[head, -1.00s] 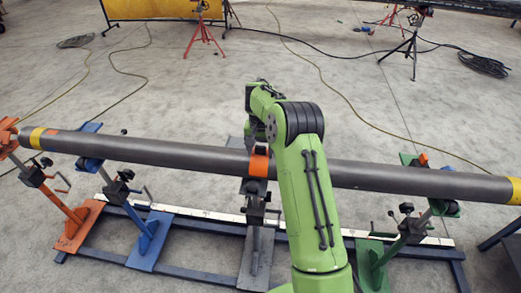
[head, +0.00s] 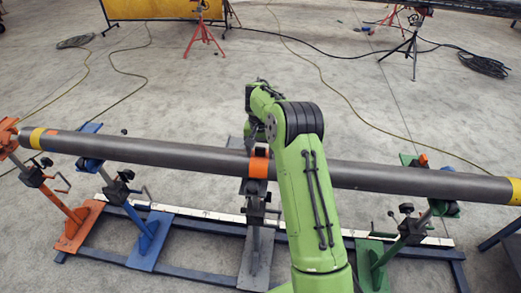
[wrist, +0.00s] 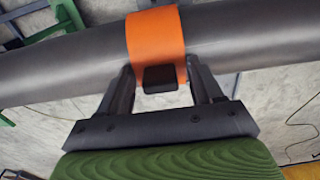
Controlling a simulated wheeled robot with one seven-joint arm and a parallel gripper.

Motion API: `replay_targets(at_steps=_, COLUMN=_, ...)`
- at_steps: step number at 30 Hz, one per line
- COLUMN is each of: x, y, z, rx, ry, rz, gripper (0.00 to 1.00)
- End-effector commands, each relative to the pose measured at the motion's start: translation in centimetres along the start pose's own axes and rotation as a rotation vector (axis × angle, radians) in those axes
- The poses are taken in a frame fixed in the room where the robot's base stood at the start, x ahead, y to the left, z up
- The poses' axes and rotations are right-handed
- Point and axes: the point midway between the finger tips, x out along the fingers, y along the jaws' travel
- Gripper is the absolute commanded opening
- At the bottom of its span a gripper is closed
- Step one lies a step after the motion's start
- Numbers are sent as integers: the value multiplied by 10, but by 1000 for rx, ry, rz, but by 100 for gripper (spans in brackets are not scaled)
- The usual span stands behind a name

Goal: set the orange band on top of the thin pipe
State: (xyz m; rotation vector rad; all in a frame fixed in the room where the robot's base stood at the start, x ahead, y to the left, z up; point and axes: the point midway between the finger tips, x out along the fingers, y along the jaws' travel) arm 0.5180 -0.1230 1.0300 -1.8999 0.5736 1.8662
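The orange band (head: 259,164) lies over the grey pipe (head: 390,177) near its middle and touches it in both views. In the wrist view the band (wrist: 157,35) curves across the pipe, with a black block (wrist: 160,79) at its near edge. My gripper (wrist: 161,75) is at the band's near edge, its two fingers standing apart on either side of the block. Gaps show between block and fingers, so it looks open. The band's underside is hidden.
The pipe rests on several stands: orange (head: 73,231), blue (head: 149,240), grey (head: 257,255) and green (head: 376,262). Blue rails (head: 200,279) run along the floor beneath. Tripods and cables lie farther back; the floor behind the pipe is mostly clear.

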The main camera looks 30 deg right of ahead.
Motion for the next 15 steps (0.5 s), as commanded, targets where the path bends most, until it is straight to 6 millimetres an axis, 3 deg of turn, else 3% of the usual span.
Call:
replay_targets(at_steps=1, x=10, y=3, z=5, rx=2, ry=-26, rz=12, gripper=80)
replay_targets(at_steps=4, x=10, y=4, z=5, rx=3, ry=-26, rz=13, gripper=93)
replay_targets(at_steps=15, x=10, y=8, z=4, rx=12, ry=-26, rz=18, gripper=93)
